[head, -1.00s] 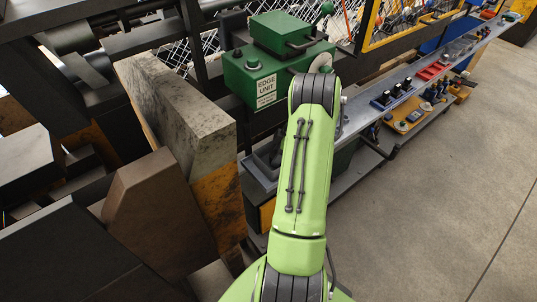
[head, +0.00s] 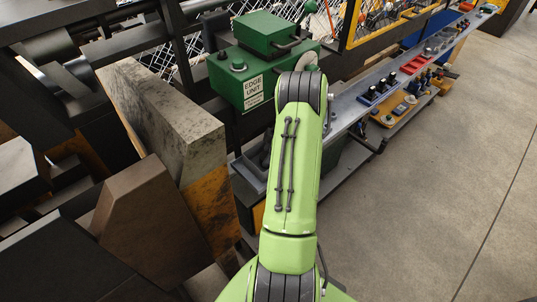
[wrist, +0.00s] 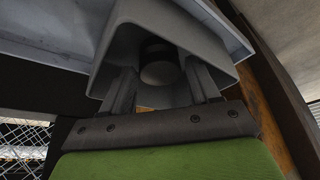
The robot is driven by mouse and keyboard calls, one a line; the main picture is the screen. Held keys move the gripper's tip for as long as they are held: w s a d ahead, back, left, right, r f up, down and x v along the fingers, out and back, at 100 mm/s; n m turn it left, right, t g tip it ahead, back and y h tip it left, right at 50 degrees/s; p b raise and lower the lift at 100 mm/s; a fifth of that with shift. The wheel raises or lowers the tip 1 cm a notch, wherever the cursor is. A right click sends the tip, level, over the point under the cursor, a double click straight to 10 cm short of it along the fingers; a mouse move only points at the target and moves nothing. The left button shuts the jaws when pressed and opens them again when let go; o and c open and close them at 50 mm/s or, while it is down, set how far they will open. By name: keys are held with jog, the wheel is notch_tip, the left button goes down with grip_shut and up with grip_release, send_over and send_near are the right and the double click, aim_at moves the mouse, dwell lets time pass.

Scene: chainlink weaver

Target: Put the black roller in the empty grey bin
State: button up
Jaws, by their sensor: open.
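My gripper (wrist: 152,88) is in the wrist view with its two fingers apart. A short dark cylinder, seemingly the black roller (wrist: 160,70), shows between them, with a black band and a greyer rounded end. Grey bin walls (wrist: 223,62) surround the cylinder and the fingertips. I cannot tell whether either finger touches the roller. In the head view my green arm hides the gripper and the roller. A grey bin or tray (head: 248,176) shows partly at the near end of the ledge, left of my arm, with dark shapes by it.
A green edge unit box (head: 262,60) stands behind my arm. The grey ledge (head: 345,118) runs to the far right with several small parts and a red tray (head: 414,65). Large stone-like blocks (head: 165,125) crowd the left. The floor (head: 440,190) at right is clear.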

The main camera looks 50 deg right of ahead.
jog(key=v, duration=0.6)
jog(key=shift+s+r+p, duration=0.2)
jog(key=shift+r+p, duration=0.15)
jog(key=shift+p, duration=0.05)
jog(key=shift+s+d, duration=0.1)
